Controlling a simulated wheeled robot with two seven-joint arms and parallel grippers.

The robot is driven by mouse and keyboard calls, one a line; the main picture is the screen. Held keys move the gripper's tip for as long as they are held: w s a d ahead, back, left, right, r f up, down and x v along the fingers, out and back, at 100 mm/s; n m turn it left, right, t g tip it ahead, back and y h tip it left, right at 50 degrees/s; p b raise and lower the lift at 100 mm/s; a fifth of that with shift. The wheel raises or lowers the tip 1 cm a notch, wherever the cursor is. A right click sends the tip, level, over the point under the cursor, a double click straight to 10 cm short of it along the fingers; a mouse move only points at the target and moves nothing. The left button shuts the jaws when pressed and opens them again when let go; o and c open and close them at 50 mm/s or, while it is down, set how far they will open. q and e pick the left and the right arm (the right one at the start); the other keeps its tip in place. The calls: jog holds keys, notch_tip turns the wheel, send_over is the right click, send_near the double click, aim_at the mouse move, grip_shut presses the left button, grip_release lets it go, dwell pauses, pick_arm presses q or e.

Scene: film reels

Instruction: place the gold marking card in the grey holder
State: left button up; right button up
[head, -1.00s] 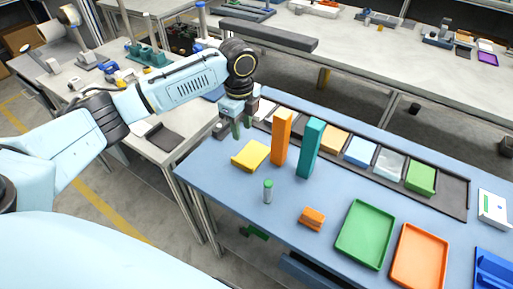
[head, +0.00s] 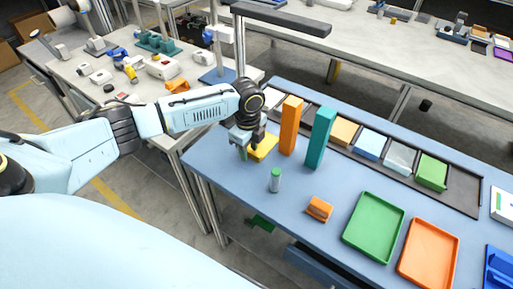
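A thick yellow piece (head: 264,148), the closest match to gold among the loose things, lies on the blue table near its left end. My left gripper (head: 246,153) is down at the piece's left side, with its fingers close to the table. The wrist hides part of the piece, and I cannot tell whether the fingers touch it or are open or shut. A dark grey rail (head: 464,190) with compartments runs along the back of the table. It holds a tan block (head: 343,131) and several other coloured blocks; its right compartment is empty. My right gripper is out of view.
An orange post (head: 290,125) and a teal post (head: 319,137) stand upright right of the gripper. A green-capped cylinder (head: 275,180), an orange block (head: 319,208), a green tray (head: 373,227) and an orange tray (head: 428,252) are toward the front.

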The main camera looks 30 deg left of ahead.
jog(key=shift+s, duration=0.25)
pick_arm(q)
jog(key=shift+c, duration=0.7)
grip_shut()
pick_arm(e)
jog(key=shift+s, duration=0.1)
pick_arm(q)
jog(key=shift+r, duration=0.1)
